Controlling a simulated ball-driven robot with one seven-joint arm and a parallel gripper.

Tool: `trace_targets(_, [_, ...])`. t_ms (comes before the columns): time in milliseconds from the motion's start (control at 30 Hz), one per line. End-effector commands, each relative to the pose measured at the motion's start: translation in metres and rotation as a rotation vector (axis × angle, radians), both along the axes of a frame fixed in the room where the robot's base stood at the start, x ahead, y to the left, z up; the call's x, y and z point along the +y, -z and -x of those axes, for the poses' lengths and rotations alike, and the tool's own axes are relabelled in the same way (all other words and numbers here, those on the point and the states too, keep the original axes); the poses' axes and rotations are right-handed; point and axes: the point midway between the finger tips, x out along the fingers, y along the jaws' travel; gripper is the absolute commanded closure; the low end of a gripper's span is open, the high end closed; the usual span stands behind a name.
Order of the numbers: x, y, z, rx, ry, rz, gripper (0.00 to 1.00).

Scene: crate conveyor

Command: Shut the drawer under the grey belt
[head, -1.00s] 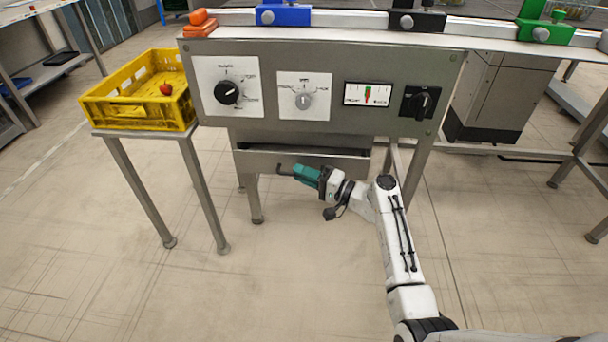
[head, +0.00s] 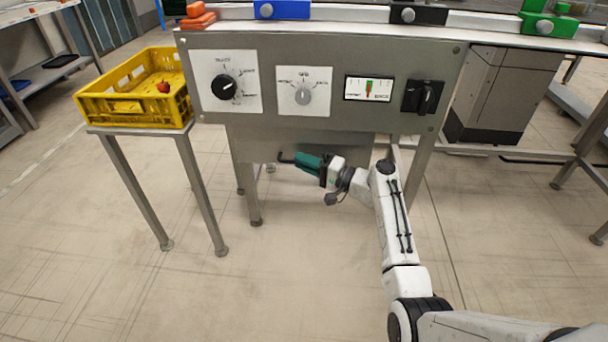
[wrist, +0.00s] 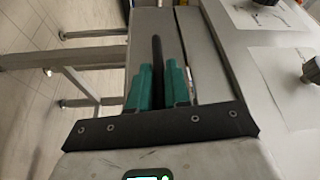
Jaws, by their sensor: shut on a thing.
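The drawer's grey front (head: 260,143) is under the control panel in the head view. No dark opening shows above it, and it looks pushed in. Its dark bar handle (head: 284,160) sticks out left of the green fingers. My gripper (head: 299,162) is shut on this handle in front of the drawer. In the wrist view, the handle (wrist: 157,58) runs between the two green fingers of my gripper (wrist: 160,82). The gripper hides part of the handle and the drawer's lower front.
The grey control panel (head: 310,125) with several dials is just above my gripper. A yellow crate (head: 110,108) holding a red item (head: 163,87) stands on a metal stand at the left. A grey cabinet (head: 500,90) is at the right. The floor in front is clear.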

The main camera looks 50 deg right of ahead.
Motion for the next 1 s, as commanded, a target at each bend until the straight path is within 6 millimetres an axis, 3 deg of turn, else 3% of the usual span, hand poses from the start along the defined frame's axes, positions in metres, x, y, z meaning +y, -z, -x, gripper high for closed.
trace_targets(333, [-0.005,0.001,-0.002,0.004,0.01,-0.002,1.0])
trace_targets(367, [-0.005,0.001,-0.002,0.004,0.011,-0.002,0.8])
trace_targets(567, [-0.004,0.001,-0.002,0.003,0.007,-0.001,0.62])
trace_targets(833, [-0.004,0.0,0.0,0.003,0.005,-0.002,0.62])
trace_targets(1000, [-0.01,0.001,0.018,0.005,0.008,-0.002,0.62])
